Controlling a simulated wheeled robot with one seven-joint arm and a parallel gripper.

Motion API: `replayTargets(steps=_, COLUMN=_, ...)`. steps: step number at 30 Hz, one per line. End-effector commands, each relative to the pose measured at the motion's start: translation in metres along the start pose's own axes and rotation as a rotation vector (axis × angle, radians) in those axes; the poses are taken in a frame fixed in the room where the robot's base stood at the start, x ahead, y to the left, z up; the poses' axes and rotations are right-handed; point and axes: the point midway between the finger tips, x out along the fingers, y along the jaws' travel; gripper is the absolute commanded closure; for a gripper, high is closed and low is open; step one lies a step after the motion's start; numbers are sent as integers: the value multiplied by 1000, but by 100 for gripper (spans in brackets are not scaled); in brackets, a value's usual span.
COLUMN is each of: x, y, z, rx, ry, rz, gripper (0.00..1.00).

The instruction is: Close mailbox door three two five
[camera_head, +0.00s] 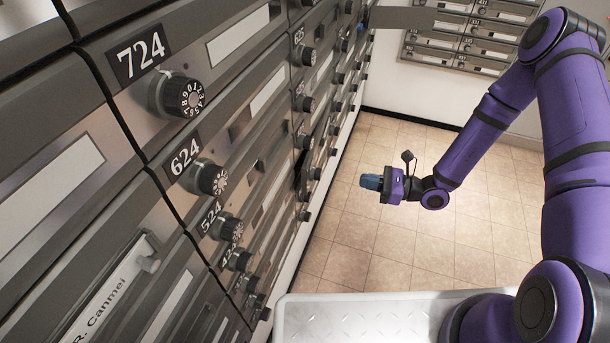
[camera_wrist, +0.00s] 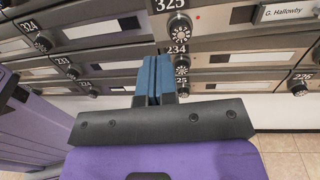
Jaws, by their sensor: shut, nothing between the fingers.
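The label 325 and its round black dial (camera_wrist: 181,28) show at the top of the wrist view, on a grey mailbox front. The frames do not clearly show whether this door is shut flush or ajar. In the head view a dark wedge (camera_head: 301,167) shows low on the mailbox wall; I cannot tell which door it belongs to. My gripper (camera_head: 370,182) is out in front of the wall, over the floor, apart from the doors. Its blue fingers (camera_wrist: 154,72) are shut with nothing between them and point toward the mailboxes below dial 325.
A mailbox wall with doors such as 724 (camera_head: 139,52) and 624 (camera_head: 185,156) fills the left. A grey panel (camera_head: 400,18) sticks out at the top. More mailboxes (camera_head: 468,35) hang on the far wall. The tiled floor (camera_head: 345,235) around my gripper is clear.

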Motion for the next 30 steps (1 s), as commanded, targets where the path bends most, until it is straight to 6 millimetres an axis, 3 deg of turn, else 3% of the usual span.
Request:
replayTargets(steps=5, x=8, y=-1, z=1, rx=2, ry=-9, rz=-9, gripper=100)
replayTargets(steps=21, x=104, y=-1, z=2, rx=1, ry=-8, rz=-5, gripper=100)
replayTargets(steps=30, x=135, y=-2, z=2, rx=1, ry=-7, rz=-7, gripper=100)
